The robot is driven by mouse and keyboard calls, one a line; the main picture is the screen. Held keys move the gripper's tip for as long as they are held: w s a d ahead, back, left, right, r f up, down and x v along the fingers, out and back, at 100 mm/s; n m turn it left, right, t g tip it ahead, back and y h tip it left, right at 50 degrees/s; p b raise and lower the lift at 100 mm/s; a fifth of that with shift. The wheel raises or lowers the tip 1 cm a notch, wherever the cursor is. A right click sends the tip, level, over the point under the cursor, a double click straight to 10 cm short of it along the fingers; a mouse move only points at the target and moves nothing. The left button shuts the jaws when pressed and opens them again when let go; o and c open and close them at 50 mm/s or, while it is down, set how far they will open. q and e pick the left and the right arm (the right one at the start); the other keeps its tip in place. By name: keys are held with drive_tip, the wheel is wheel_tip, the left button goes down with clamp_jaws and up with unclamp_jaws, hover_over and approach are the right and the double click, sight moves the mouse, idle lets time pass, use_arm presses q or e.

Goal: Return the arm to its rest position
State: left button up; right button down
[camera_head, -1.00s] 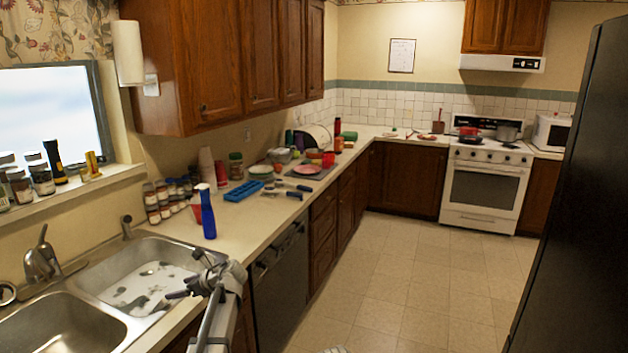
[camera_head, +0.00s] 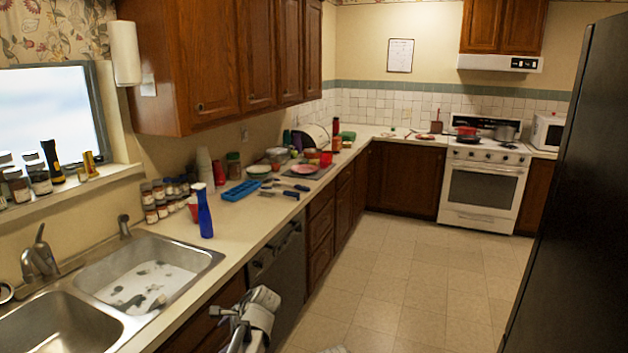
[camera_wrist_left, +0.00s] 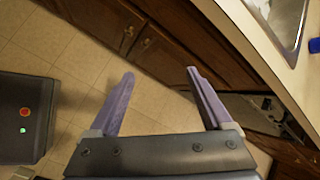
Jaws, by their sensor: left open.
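My left gripper (camera_wrist_left: 158,82) is open in the left wrist view, its two purple-grey fingers spread with nothing between them. Floor tiles and brown cabinet doors lie beyond the fingers. In the head view, my left arm (camera_head: 257,316) is at the bottom, in front of the cabinets and beside the counter's front edge. The finger gap is not clear there. My right gripper is not in view.
The counter edge (camera_wrist_left: 262,62) and sink (camera_wrist_left: 277,22) are at the wrist view's upper right. In the head view, the double sink (camera_head: 190,262) and blue bottle (camera_head: 205,217) are left of my arm. Open floor (camera_head: 390,275) lies to the right; a dark fridge (camera_head: 565,200) stands beyond.

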use_arm(q)
drive_tip(key=s+d+f+n+g+h, duration=0.1)
drive_tip(key=s+d+n+h, duration=0.1)
drive_tip(key=s+d, duration=0.4)
drive_tip(key=s+d+f+n+g+h, duration=0.1)
drive_tip(key=s+d+n, duration=0.3)
drive_tip(key=s, duration=0.5)
drive_tip(key=s+d+f+n+g+h, duration=0.1)
drive_tip(key=s+d+f+n+h, duration=0.1)
drive_tip(key=s+d, duration=0.5)
drive_tip(key=shift+s+d+f+n+h, duration=0.2)
drive_tip(key=shift+d+f+n+h, duration=0.25)
drive_tip(key=shift+n, duration=0.65)
drive_tip(key=shift+r, duration=0.1)
